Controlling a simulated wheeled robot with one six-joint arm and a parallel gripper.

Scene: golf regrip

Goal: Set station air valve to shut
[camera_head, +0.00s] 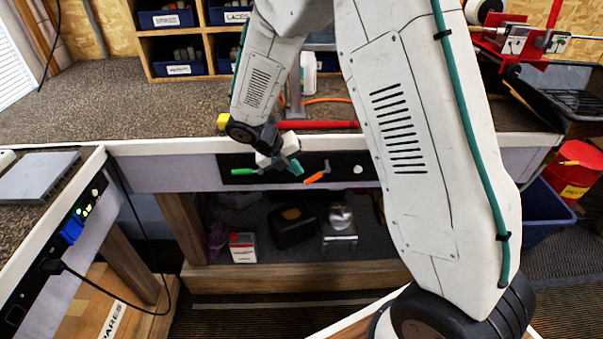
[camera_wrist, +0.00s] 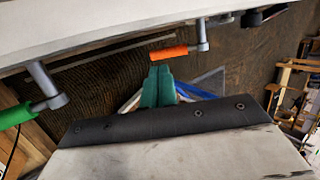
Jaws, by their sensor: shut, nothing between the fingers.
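Two valve levers stick out from a black panel (camera_head: 344,166) on the bench front. The green-handled lever (camera_head: 244,171) is on the left, its handle pointing left; it also shows at the left edge of the wrist view (camera_wrist: 16,112). The orange-handled lever (camera_head: 315,177) is on the right, its handle pointing left and slightly down; it also shows in the wrist view (camera_wrist: 169,53). No label tells which is the station air valve. My gripper (camera_head: 296,168), with teal fingers (camera_wrist: 158,88), is shut and empty between the two handles, close to the orange one but apparently not touching.
The bench top (camera_head: 130,100) overhangs the panel, with a red tool (camera_head: 318,125) near its edge. A lower shelf holds a red-and-white can (camera_head: 242,247) and a black case (camera_head: 293,227). A side bench (camera_head: 85,165) stands at left, a red drum (camera_head: 573,175) at right.

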